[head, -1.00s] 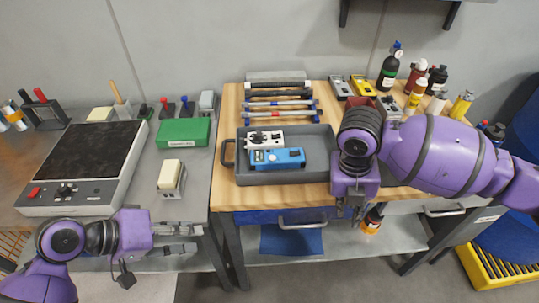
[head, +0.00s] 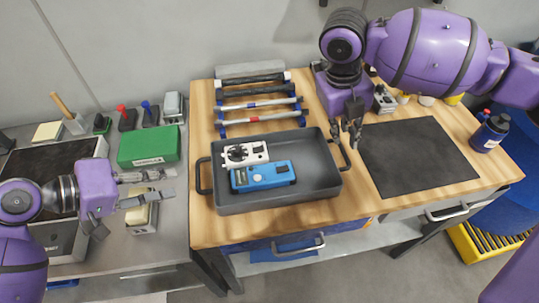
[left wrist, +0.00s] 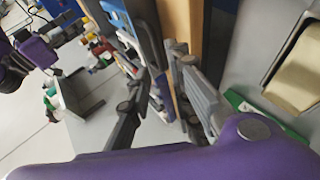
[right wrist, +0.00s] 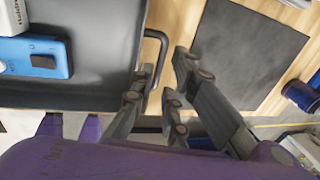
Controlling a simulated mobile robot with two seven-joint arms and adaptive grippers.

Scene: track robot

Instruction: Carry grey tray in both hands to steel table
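The grey tray (head: 310,170) lies on the wooden workbench (head: 400,205) with a white device (head: 245,153) and a blue device (head: 262,176) in it. It has a dark handle at each end. My right gripper (head: 346,143) is open at the tray's right handle; in the right wrist view its fingers (right wrist: 158,66) are spread around or just above that handle (right wrist: 163,42). My left gripper (head: 174,182) is open and empty, left of the left handle (head: 202,176) and apart from it. The grey, steel-looking table (head: 172,222) stands left of the workbench.
A green box (head: 149,145), a dark-topped hotplate (head: 50,165) and a cream-topped block (head: 141,215) crowd the left table. Several bars lie on a rack (head: 258,105) behind the tray. A black mat (head: 415,157) lies bare right of the tray.

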